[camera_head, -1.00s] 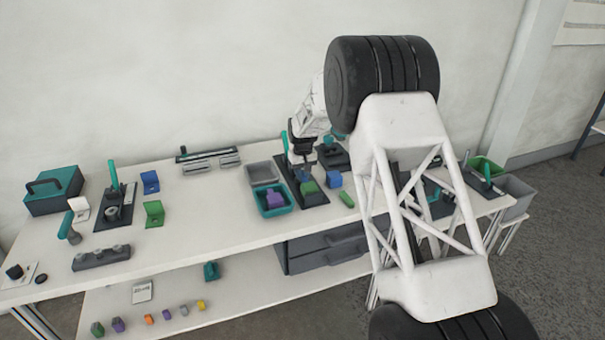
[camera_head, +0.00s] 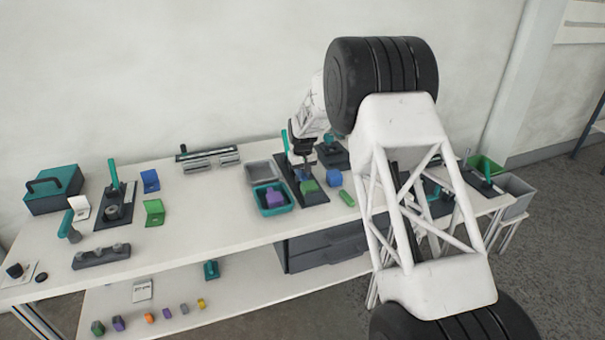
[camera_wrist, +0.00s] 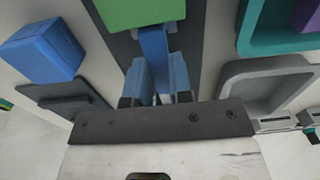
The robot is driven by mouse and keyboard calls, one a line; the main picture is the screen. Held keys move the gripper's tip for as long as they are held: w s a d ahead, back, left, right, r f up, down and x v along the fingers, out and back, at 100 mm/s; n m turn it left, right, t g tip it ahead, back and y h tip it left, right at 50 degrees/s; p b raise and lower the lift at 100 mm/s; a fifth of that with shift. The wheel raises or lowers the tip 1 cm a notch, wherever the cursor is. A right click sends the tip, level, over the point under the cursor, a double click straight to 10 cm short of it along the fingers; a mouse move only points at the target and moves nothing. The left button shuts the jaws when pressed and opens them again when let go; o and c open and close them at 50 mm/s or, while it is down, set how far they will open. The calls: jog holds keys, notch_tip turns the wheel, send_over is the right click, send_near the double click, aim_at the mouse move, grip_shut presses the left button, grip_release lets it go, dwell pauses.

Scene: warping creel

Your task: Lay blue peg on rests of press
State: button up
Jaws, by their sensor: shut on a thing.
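My gripper (camera_wrist: 157,72) is shut on the blue peg (camera_wrist: 153,46) in the wrist view. The peg lies between the two fingers and points away toward a green block (camera_wrist: 143,12). The green block is on the dark base plate of the press (camera_wrist: 198,22). In the head view, the press (camera_head: 318,197) stands on the table with its teal lever (camera_head: 285,142) upright and the green block on its front part. My gripper (camera_head: 302,163) is low over the press there. I cannot tell the rests apart, nor whether the peg touches them.
A teal tray (camera_head: 260,205) with a purple piece and a grey tray (camera_head: 262,168) stand left of the press. A blue block (camera_head: 334,178) and a small green piece (camera_head: 347,198) lie to its right. The table front between the trays and the left fixtures is clear.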

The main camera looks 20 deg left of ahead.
aim_at(303, 176)
jog(key=shift+f, duration=0.15)
jog(key=o, duration=1.1)
jog(key=shift+o, duration=0.2)
jog(key=shift+r, duration=3.5)
notch_tip(303, 176, up, 8)
jog(key=shift+f, duration=0.1)
